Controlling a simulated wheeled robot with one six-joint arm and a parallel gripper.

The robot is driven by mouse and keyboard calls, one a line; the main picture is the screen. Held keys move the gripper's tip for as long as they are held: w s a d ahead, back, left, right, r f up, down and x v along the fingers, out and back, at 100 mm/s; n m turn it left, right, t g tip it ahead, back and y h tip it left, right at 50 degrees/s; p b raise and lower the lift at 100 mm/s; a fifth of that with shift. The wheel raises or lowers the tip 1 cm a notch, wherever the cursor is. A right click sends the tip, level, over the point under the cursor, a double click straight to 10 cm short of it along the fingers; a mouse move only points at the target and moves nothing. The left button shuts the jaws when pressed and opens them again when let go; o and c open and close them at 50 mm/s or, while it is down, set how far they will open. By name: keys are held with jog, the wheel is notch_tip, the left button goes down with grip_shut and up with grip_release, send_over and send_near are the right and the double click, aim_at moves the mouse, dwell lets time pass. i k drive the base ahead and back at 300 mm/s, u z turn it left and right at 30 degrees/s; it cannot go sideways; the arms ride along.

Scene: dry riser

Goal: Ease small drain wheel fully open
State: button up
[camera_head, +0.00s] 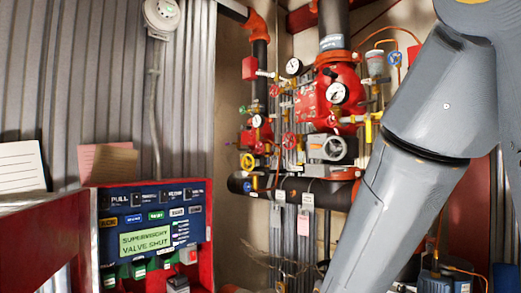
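Several small handwheels sit on the red riser valve assembly (318,100), and I cannot tell for certain which is the drain wheel. A yellow wheel (248,161) is low on the left, by the black pipe. Red wheels (289,141) sit near the middle, a blue wheel (395,58) is at upper right, and a larger grey wheel (335,149) is on a grey housing. How far any wheel is turned does not show. My grey arm crosses the right side in front of the assembly. My gripper is out of the picture, below the bottom edge.
A red-framed alarm panel (152,240) at lower left reads "SUPERVISORY VALVE SHUT". Gauges (337,93) and thin pipes crowd the valves. A black horizontal pipe (285,188) with hanging tags (303,221) runs below. Corrugated metal wall (105,80) is at left.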

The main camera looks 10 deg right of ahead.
aim_at(259, 148)
jog(key=z, duration=0.95)
jog(key=i, duration=0.55)
jog(key=u, duration=0.45)
